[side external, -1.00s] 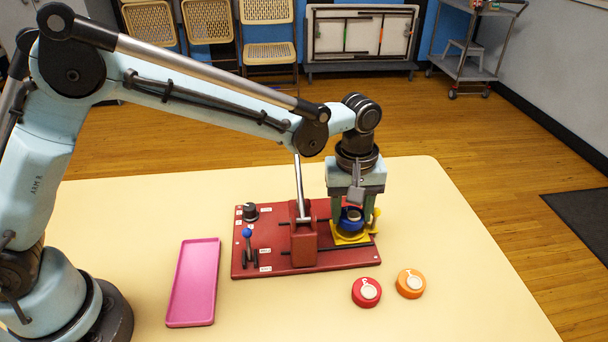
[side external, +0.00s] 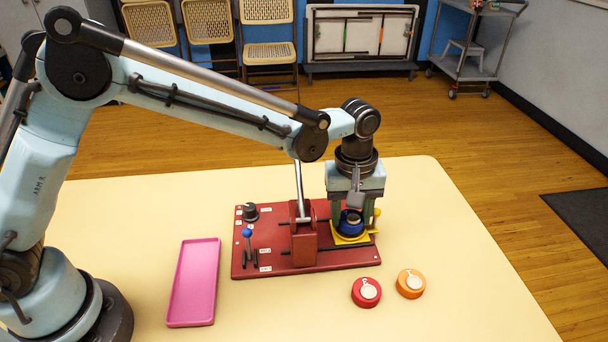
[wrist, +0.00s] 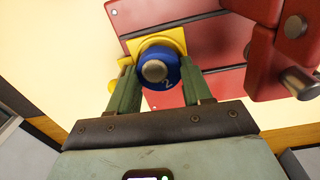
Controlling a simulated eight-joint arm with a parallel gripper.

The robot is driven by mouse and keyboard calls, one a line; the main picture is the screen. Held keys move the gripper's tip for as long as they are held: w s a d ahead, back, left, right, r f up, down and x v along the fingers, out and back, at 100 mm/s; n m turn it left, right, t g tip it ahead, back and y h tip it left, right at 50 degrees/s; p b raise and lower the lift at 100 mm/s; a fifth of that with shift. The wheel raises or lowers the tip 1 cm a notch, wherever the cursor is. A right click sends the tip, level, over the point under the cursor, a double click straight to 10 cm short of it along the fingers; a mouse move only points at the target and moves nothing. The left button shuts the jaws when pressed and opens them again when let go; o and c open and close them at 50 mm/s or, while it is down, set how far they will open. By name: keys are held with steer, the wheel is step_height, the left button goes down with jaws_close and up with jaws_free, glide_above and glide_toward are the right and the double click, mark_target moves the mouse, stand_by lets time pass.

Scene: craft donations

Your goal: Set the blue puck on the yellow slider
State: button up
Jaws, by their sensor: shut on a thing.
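The blue puck (side external: 351,222) is between the fingers of my gripper (side external: 353,215), over the yellow slider (side external: 349,240). In the wrist view the blue puck (wrist: 160,70) shows its grey centre knob and a "2", with a green finger of my gripper (wrist: 160,90) on each side. The yellow slider (wrist: 172,40) shows around and behind the puck there. The puck looks level and at or very close to the slider's surface; I cannot tell whether it touches.
The slider is on a red board (side external: 270,262) with a red press-like stand (side external: 303,246), a blue-tipped lever (side external: 247,234) and a black knob (side external: 250,212). A red puck (side external: 366,292) and an orange puck (side external: 410,283) lie in front on the table. A pink tray (side external: 193,284) lies left.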

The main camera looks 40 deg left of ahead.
mark_target(349, 217)
steer(key=shift+f, duration=0.4)
steer(key=shift+r, duration=0.85)
steer(key=shift+f, duration=0.8)
stand_by(0.9)
steer(key=o, duration=0.7)
steer(key=shift+o, duration=0.2)
steer(key=shift+r, duration=0.1)
step_height(349, 217, up, 11)
stand_by(0.6)
steer(key=shift+s+a, duration=0.1)
